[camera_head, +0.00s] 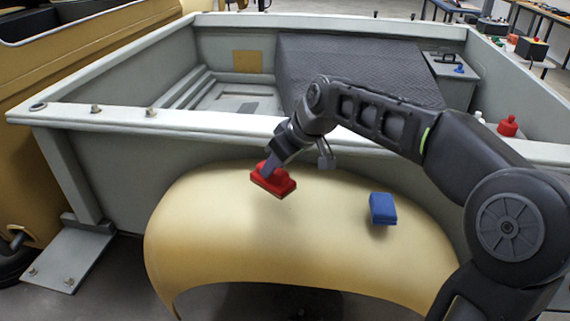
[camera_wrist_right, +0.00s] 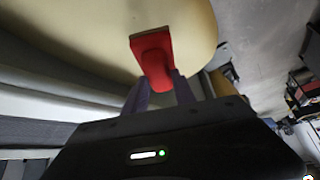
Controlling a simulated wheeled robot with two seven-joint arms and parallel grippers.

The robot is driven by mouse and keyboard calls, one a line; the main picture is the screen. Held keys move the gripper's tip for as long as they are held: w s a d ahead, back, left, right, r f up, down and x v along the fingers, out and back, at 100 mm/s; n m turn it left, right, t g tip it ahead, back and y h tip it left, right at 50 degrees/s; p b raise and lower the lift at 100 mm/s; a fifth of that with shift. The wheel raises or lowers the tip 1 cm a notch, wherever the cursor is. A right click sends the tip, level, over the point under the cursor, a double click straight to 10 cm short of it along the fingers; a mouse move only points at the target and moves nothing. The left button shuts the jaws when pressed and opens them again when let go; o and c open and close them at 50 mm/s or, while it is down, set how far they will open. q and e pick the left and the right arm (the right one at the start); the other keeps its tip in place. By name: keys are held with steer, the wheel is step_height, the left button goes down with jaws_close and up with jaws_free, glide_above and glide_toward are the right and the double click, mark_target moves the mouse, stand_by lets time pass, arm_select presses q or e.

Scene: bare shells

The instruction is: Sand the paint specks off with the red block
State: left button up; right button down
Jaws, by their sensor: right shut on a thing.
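The red block (camera_head: 273,179) is in my right gripper (camera_head: 271,166), over the top of the curved yellow panel (camera_head: 215,215). In the right wrist view the red block (camera_wrist_right: 155,58) sits between the two fingers of the right gripper (camera_wrist_right: 160,85), with its flat face toward the yellow panel (camera_wrist_right: 90,35). I cannot tell whether the block touches the panel. A blue block (camera_head: 383,209) lies on the right part of the panel. I cannot make out paint specks on the panel. My left gripper is not in view.
A grey truck bed (camera_head: 150,122) with raised walls stands right behind the panel. A red bottle (camera_head: 507,127) stands at its right side. A yellow vehicle body (camera_head: 75,60) is at the left. The left part of the panel is clear.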

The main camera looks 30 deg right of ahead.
steer(key=shift+a+r+n+y, duration=0.1)
steer(key=shift+a+n+y, duration=0.15)
steer(key=shift+n, duration=0.25)
steer(key=shift+w+a+n+y, duration=0.2)
steer(key=shift+a+n+y, duration=0.1)
steer(key=shift+n, duration=0.3)
steer(key=shift+s+d+g, duration=0.1)
steer(key=shift+g, duration=0.2)
